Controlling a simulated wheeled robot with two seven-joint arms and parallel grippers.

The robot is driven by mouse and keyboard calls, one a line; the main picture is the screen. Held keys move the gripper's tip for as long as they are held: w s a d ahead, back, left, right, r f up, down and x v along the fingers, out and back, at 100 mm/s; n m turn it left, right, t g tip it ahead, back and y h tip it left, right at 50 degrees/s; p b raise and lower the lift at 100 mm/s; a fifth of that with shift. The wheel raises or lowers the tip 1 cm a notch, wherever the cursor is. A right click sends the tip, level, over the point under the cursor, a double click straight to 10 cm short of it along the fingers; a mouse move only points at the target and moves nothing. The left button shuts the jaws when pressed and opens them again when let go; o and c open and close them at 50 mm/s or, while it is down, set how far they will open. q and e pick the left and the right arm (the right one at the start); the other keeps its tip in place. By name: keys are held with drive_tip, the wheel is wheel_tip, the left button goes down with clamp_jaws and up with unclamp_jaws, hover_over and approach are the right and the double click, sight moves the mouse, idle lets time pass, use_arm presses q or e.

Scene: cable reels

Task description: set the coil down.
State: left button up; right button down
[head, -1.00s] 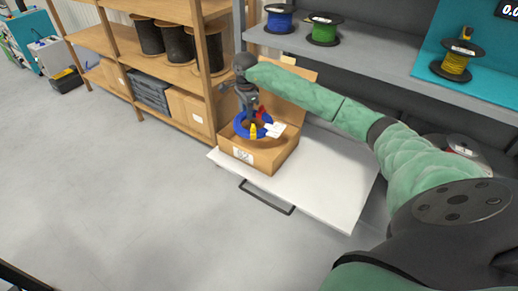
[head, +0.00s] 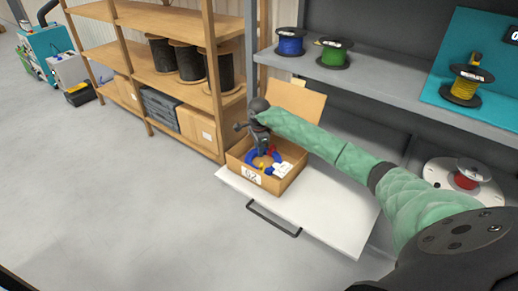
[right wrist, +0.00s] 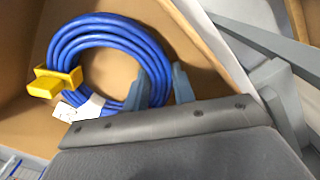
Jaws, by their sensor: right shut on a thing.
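The blue coil (right wrist: 92,38) lies inside an open cardboard box in the right wrist view. A yellow clip (right wrist: 57,80) and a white tag (right wrist: 82,107) are on it. In the head view the coil (head: 251,157) shows low between the box walls; I cannot tell whether it touches the bottom. My right gripper (right wrist: 161,88) is shut on the coil's near right side, its fingers reaching down into the box. In the head view the gripper (head: 263,150) is small and partly covers the coil. The box (head: 238,170) bears a numbered label. My left gripper is not in view.
The box stands on a white pull-out board (head: 335,215) with a dark handle (head: 272,219). Its raised flap (head: 297,101) is behind my gripper. A grey shelf with blue (head: 290,41), green (head: 334,53) and yellow (head: 467,84) reels is above.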

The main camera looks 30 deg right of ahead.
drive_tip(key=shift+f, duration=0.1)
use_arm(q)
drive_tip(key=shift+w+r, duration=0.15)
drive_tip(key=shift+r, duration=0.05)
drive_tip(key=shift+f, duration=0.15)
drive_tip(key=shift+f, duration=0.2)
use_arm(e)
drive_tip(key=c, duration=1.2)
unclamp_jaws()
drive_tip(key=shift+o, duration=0.2)
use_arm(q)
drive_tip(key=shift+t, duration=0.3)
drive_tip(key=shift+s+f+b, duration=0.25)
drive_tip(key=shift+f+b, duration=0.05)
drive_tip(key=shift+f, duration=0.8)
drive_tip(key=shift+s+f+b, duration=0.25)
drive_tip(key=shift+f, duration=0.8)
use_arm(e)
wheel_tip(320, 180, up, 12)
